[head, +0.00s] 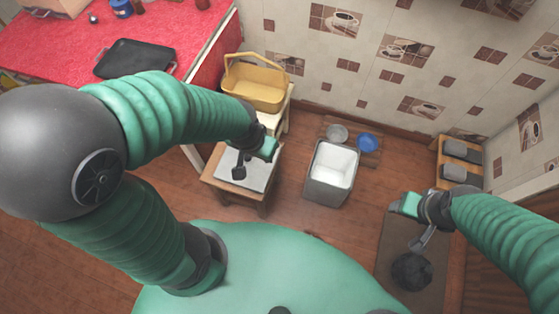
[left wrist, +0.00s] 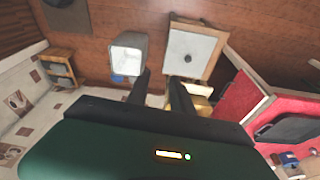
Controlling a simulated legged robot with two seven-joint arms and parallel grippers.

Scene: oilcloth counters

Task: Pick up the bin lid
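The bin lid (head: 258,180) looks like a pale square panel lying flat on a low wooden stool. In the left wrist view the lid (left wrist: 205,45) shows a dark knob near its middle. The open grey bin (head: 324,188) stands on the floor to the right of the stool; it also shows in the left wrist view (left wrist: 128,42). My left gripper (head: 240,165) is over the lid in the head view. In the left wrist view its two fingers (left wrist: 161,90) are apart with nothing between them. My right gripper (head: 423,240) is at the right, its finger gap unclear.
A dark crumpled thing (head: 411,272) lies on a mat (head: 398,235) below my right gripper. A yellow basket (head: 255,86) stands behind the stool. A red counter (head: 50,45) with a black tray (head: 135,58) is at the left. A blue bowl (head: 367,142) lies behind the bin.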

